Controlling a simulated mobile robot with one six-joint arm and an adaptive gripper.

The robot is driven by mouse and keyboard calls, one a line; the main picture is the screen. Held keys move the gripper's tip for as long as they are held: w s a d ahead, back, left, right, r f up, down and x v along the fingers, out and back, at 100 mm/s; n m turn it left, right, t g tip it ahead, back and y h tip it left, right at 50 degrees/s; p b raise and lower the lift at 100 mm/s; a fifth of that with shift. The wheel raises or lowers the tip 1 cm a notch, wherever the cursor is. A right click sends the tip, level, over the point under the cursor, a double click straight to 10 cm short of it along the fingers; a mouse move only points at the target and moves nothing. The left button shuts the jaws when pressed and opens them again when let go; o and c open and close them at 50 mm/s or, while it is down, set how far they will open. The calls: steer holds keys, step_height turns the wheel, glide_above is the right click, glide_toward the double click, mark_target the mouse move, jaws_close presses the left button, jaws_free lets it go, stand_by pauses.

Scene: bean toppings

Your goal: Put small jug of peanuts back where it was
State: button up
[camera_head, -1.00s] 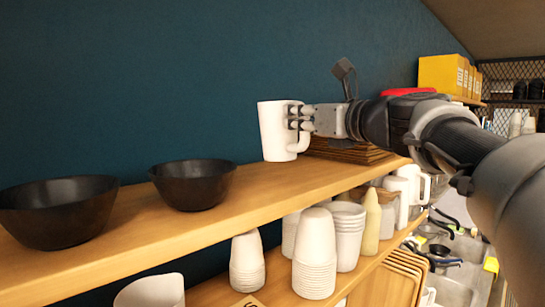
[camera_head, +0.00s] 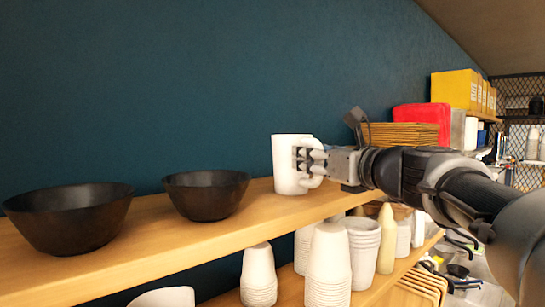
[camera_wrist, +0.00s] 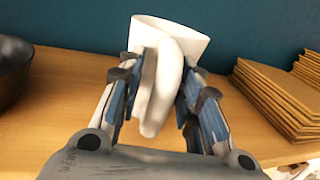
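The small white jug (camera_head: 290,165) is upright at the upper wooden shelf (camera_head: 150,240), to the right of two black bowls. My gripper (camera_head: 312,160) comes from the right and is around the jug's handle. In the wrist view, the jug (camera_wrist: 185,38) stands ahead and its handle (camera_wrist: 160,95) lies between the two fingers of my gripper (camera_wrist: 155,100), which look closed on it. The jug's base looks at or very near the shelf top; I cannot tell whether it touches. Its contents are hidden.
Black bowls (camera_head: 70,218) and (camera_head: 207,195) stand left of the jug. Brown stacked trays (camera_head: 402,134) and a red item (camera_head: 425,115) are to the right. White cups (camera_head: 328,265) and a pale bottle (camera_head: 386,238) fill the lower shelf. Shelf space between bowl and jug is narrow.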

steer(key=shift+o, duration=1.3)
steer(key=shift+s+r, duration=0.15)
steer(key=shift+s, duration=0.05)
steer(key=o, duration=0.9)
steer(key=shift+w, duration=0.1)
